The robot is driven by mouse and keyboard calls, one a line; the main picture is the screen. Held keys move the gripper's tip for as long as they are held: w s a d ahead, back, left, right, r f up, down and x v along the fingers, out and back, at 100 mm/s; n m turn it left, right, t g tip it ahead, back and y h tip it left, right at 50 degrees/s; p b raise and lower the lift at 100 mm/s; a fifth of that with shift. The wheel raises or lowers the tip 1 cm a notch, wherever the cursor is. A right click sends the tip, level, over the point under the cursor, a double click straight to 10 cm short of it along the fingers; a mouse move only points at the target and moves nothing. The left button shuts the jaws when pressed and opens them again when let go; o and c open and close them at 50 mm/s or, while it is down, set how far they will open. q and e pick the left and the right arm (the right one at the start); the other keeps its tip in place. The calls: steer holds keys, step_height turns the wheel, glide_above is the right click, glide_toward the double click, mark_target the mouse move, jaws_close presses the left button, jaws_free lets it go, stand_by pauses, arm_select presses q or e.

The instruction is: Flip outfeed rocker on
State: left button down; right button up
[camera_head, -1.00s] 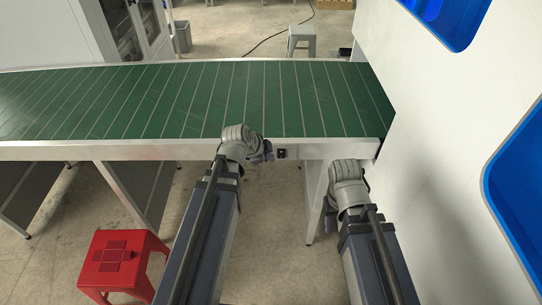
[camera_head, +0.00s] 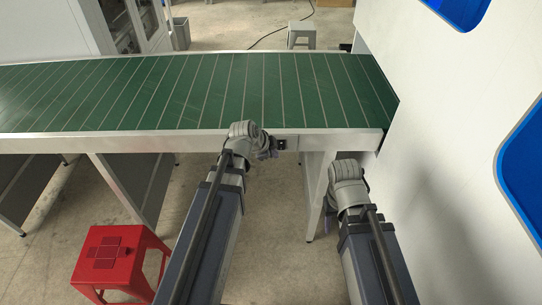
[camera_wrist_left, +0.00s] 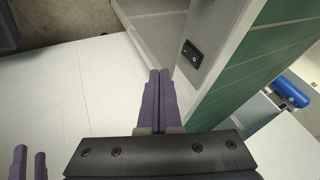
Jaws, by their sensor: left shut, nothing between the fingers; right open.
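The outfeed rocker (camera_head: 281,144) is a small black switch on the front side rail of the green conveyor. In the left wrist view the rocker (camera_wrist_left: 192,53) shows with white marks, and I cannot tell which way it is tipped. My left gripper (camera_head: 272,151) is just left of it in the head view. In the left wrist view its purple fingers (camera_wrist_left: 160,76) are shut and empty, with the tips short of the rocker and a little left of it. My right gripper (camera_head: 321,207) hangs lower and further right, mostly hidden by its arm. Its separated fingers (camera_wrist_left: 29,164) show in the left wrist view.
The green conveyor belt (camera_head: 200,92) runs across into a white machine (camera_head: 440,160) at right. A conveyor leg (camera_head: 315,185) stands between my arms. A red stool (camera_head: 120,258) is at lower left, and a grey stool (camera_head: 302,33) stands behind the belt.

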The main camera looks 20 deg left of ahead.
mark_target(279, 149)
arm_select(q)
steer(key=w+f+b, duration=0.2)
steer(key=w, duration=0.1)
steer(key=w+f+b, duration=0.2)
steer(key=w+f, duration=0.1)
steer(key=shift+w+d, duration=0.15)
steer(key=shift+w, duration=0.25)
steer(key=shift+w+f, duration=0.2)
steer(key=shift+w, duration=0.05)
steer(key=shift+r, duration=0.2)
